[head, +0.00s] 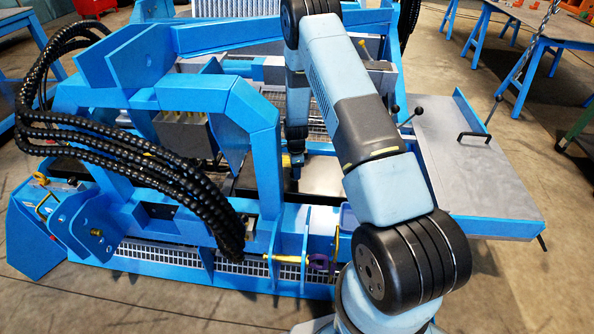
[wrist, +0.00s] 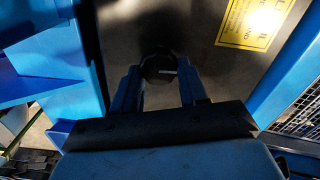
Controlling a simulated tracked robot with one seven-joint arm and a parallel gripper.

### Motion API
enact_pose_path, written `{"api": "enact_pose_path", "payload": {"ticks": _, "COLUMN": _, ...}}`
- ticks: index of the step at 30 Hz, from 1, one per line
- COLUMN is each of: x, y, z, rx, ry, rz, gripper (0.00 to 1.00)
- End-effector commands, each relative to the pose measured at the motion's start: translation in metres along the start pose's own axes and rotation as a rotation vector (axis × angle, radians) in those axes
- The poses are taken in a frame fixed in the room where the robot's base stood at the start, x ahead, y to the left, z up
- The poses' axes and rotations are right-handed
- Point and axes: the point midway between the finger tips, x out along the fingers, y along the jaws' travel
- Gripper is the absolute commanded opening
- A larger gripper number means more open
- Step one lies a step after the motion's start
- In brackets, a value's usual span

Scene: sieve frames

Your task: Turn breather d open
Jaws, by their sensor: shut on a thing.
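A round black knob (wrist: 158,64), with a short pale mark pointing right, sits on a dark panel (wrist: 210,75) in the wrist view. My gripper (wrist: 157,80) has its two blue fingers on either side of the knob and is shut on it. No letter shows on the knob, so I cannot read whether it is breather d. In the head view my gripper (head: 296,172) reaches down inside the blue frame; the knob cannot be made out there.
A yellow label (wrist: 250,22) is on the panel, right of the knob. Blue frame beams (head: 268,165) stand close to my gripper. Black hoses (head: 110,145) hang at the left. A grey side table (head: 480,180) with black handles is at the right.

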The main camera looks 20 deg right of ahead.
Motion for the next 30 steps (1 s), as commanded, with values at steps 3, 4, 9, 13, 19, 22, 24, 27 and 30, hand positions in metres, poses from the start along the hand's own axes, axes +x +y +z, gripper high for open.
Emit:
{"api": "enact_pose_path", "payload": {"ticks": 3, "x": 0.001, "y": 0.0023, "z": 0.0019, "rx": -0.047, "ry": -0.002, "rz": 0.006, "gripper": 0.13}}
{"api": "enact_pose_path", "payload": {"ticks": 4, "x": 0.0011, "y": 0.0023, "z": 0.0021, "rx": -0.062, "ry": -0.002, "rz": 0.006, "gripper": 0.13}}
{"api": "enact_pose_path", "payload": {"ticks": 9, "x": 0.0012, "y": 0.0023, "z": 0.003, "rx": -0.183, "ry": -0.003, "rz": 0.007, "gripper": 0.13}}
{"api": "enact_pose_path", "payload": {"ticks": 13, "x": 0.0014, "y": 0.0023, "z": 0.0037, "rx": -0.301, "ry": -0.004, "rz": 0.007, "gripper": 0.13}}
{"api": "enact_pose_path", "payload": {"ticks": 19, "x": 0.0016, "y": 0.0024, "z": 0.0049, "rx": -0.492, "ry": -0.007, "rz": 0.008, "gripper": 0.13}}
{"api": "enact_pose_path", "payload": {"ticks": 22, "x": 0.0018, "y": 0.0023, "z": 0.005, "rx": -0.589, "ry": -0.007, "rz": 0.009, "gripper": 0.13}}
{"api": "enact_pose_path", "payload": {"ticks": 24, "x": 0.0018, "y": 0.0023, "z": 0.0051, "rx": -0.654, "ry": -0.008, "rz": 0.009, "gripper": 0.13}}
{"api": "enact_pose_path", "payload": {"ticks": 27, "x": 0.002, "y": 0.0022, "z": 0.0051, "rx": -0.749, "ry": -0.008, "rz": 0.009, "gripper": 0.13}}
{"api": "enact_pose_path", "payload": {"ticks": 30, "x": 0.0021, "y": 0.0022, "z": 0.0053, "rx": -0.845, "ry": -0.009, "rz": 0.009, "gripper": 0.12}}
